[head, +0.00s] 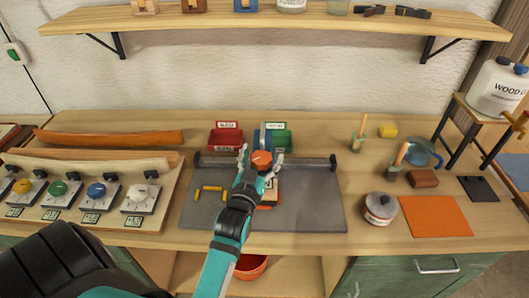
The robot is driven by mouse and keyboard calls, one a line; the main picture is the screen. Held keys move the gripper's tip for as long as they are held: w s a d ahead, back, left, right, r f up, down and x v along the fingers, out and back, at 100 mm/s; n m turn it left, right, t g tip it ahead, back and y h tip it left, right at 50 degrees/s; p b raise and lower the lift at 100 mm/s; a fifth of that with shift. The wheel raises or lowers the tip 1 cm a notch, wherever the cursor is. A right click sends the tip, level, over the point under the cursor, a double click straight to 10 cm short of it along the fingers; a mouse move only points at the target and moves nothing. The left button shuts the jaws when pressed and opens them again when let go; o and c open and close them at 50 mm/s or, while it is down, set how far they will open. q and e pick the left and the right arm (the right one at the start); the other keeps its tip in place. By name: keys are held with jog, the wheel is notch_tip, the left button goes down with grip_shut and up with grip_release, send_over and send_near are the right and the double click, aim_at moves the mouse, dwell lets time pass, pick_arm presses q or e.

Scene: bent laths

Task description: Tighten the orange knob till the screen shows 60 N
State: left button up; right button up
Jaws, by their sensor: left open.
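My left gripper (261,155) is open, with one white finger on each side of the knob. I cannot tell whether the fingers touch it. My left gripper and wrist hide part of the fixture's front and base. I cannot make out a screen reading 60 N. Small displays (91,218) stand in front of the dial units at left, too small to read. My right gripper is not in view.
A grey mat (320,210) with small yellow pieces (208,188) lies under the fixture, with a dark bar behind. Red (226,138) and green bins stand behind it. Bent laths (110,137) lie at left. A round pot (380,208) and orange sheet (435,215) are at right.

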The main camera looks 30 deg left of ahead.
pick_arm(q)
jog(key=shift+s+d+r, duration=0.1)
jog(key=shift+s, duration=0.1)
jog(key=shift+c, duration=0.5)
jog(key=shift+w, duration=0.1)
jog(key=c, duration=1)
jog(key=shift+c, duration=0.2)
jog(key=shift+r+m+h+p, duration=0.1)
jog(key=shift+m+h+p, duration=0.55)
jog(key=shift+h, duration=0.25)
jog(key=shift+m+t+h, duration=0.4)
jog(key=shift+m+h, duration=0.05)
jog(key=shift+h, duration=0.35)
jog(key=shift+m+h, duration=0.8)
jog(key=shift+h, duration=0.3)
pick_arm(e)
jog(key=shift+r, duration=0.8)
